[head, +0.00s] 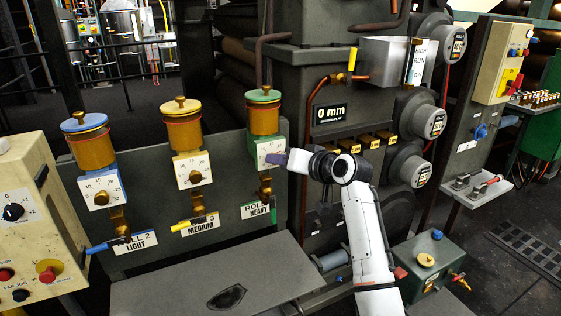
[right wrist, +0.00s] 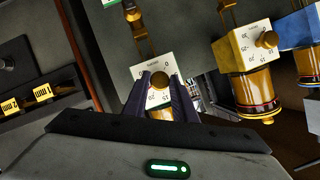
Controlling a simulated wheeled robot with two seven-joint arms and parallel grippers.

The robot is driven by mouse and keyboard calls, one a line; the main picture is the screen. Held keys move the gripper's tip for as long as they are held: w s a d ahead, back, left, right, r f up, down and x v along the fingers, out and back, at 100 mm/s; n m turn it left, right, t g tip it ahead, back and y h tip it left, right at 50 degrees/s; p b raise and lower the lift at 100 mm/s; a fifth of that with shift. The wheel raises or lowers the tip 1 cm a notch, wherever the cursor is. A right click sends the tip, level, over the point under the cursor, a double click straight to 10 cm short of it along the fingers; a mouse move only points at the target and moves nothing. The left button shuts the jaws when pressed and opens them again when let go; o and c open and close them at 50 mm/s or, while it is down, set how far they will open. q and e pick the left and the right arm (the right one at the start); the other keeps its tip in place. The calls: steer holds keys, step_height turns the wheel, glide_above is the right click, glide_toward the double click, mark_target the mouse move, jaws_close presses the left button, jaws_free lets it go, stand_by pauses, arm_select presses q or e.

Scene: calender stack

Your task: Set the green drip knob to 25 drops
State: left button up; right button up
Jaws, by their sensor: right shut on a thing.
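The green-capped drip oiler (head: 264,112) is the rightmost of three on the grey panel. Its white dial plate (head: 268,148) is partly hidden by my right gripper (head: 276,158) in the head view. The right wrist view shows the plate (right wrist: 168,66) upside down, with the brass drip knob (right wrist: 158,80) between the two dark fingers of my right gripper (right wrist: 160,84), which is shut on it. The knob's pointer and its reading are hidden. My left gripper is not in view.
A yellow-capped oiler (head: 181,128) and a blue-capped oiler (head: 87,135) stand to the left, with label plates below. A grey table (head: 230,285) lies in front. Copper pipe (head: 308,110) and round gauges (head: 420,118) are to the right. A cream control box (head: 30,210) is far left.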

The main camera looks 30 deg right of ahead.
steer(key=shift+f+m+t+y, duration=0.25)
steer(key=shift+m+y, duration=0.35)
steer(key=shift+m, duration=0.4)
steer(key=o, duration=1)
steer(key=shift+r, duration=0.1)
steer(key=shift+s+d, duration=0.1)
steer(key=b+v, duration=0.1)
steer(key=v, duration=0.9)
